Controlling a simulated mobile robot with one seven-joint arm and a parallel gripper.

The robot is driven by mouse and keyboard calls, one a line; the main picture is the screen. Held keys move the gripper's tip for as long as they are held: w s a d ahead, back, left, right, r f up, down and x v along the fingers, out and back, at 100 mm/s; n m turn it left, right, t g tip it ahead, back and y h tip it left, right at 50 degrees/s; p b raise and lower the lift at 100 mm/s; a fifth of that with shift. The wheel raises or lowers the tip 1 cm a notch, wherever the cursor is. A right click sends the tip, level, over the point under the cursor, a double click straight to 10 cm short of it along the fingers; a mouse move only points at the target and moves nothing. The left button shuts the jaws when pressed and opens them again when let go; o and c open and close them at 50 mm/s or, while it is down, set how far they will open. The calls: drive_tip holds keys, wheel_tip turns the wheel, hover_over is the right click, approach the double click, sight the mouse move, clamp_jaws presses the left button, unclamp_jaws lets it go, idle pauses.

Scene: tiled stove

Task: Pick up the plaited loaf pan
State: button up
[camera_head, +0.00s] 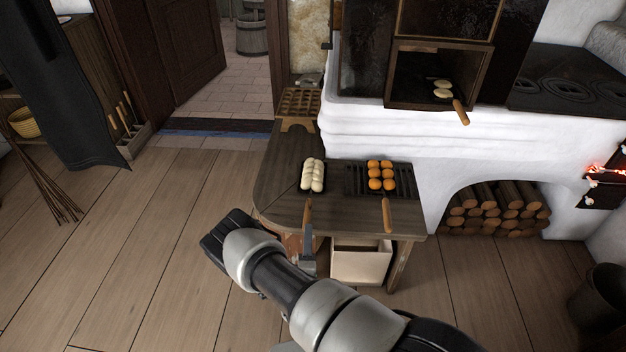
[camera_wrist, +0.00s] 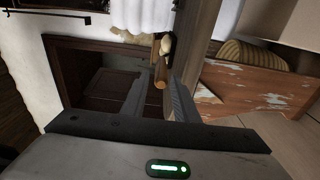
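The plaited loaf pan (camera_head: 309,190) sits on the dark wooden worktop, holding a pale plaited loaf (camera_head: 313,173). Its wooden handle (camera_head: 308,214) points over the worktop's front edge. In the wrist view the handle (camera_wrist: 160,73) and part of the pale loaf (camera_wrist: 166,45) show just beyond my fingers. My gripper (camera_wrist: 160,88) is open. The near end of the handle appears between or just ahead of its fingertips; I cannot tell the exact depth. In the head view my gripper (camera_head: 307,240) is at the worktop's front edge, partly hidden by my arm.
A pan of orange-brown rolls (camera_head: 381,176) stands to the right on a dark grate, its handle (camera_head: 387,214) over the front edge. A wooden rack (camera_head: 299,102) stands behind. A pale drawer (camera_head: 361,262) is below the worktop (camera_head: 275,185). Open floor lies left.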

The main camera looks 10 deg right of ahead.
sight(307, 210)
drive_tip(key=x, duration=0.5)
drive_tip(key=shift+w+b, duration=0.15)
drive_tip(key=shift+b, duration=0.25)
drive_tip(key=x, duration=0.1)
drive_tip(key=b+x, duration=0.1)
drive_tip(key=x, duration=0.3)
drive_tip(key=shift+w+a+f+b, duration=0.1)
drive_tip(key=shift+a+f+b, duration=0.05)
drive_tip(key=shift+a+b, duration=0.2)
clamp_jaws()
